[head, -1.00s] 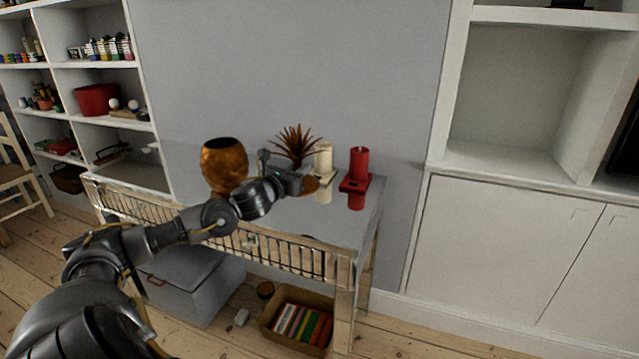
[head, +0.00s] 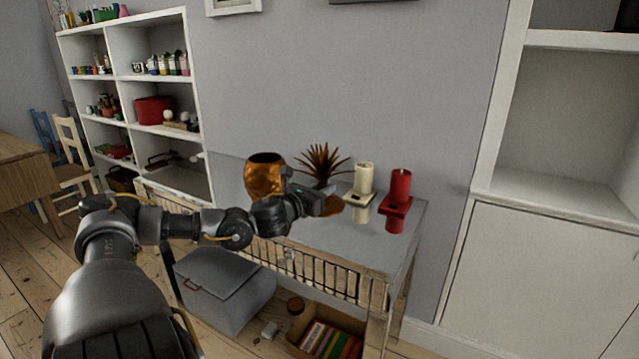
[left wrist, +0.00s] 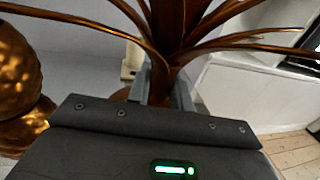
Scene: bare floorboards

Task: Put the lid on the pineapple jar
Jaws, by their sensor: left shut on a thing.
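The pineapple jar (head: 263,176) is a copper-coloured, open-topped vessel upright on the console table. Its lid (head: 322,160) is a tuft of brown-copper pointed leaves on a stem with a round base, right of the jar and apart from it. My left gripper (head: 328,203) is shut on the lid's stem; the fingers partly hide the base. In the left wrist view the lid's leaves (left wrist: 182,30) spread above the gripper (left wrist: 165,92), and the jar (left wrist: 18,80) shows at the left edge. My right gripper is out of view.
A cream candle (head: 364,178) and a red candle (head: 400,186) stand in holders right of the lid on the console table (head: 345,240). A wall is close behind. Below are a grey chest (head: 225,285) and a box of books (head: 330,338).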

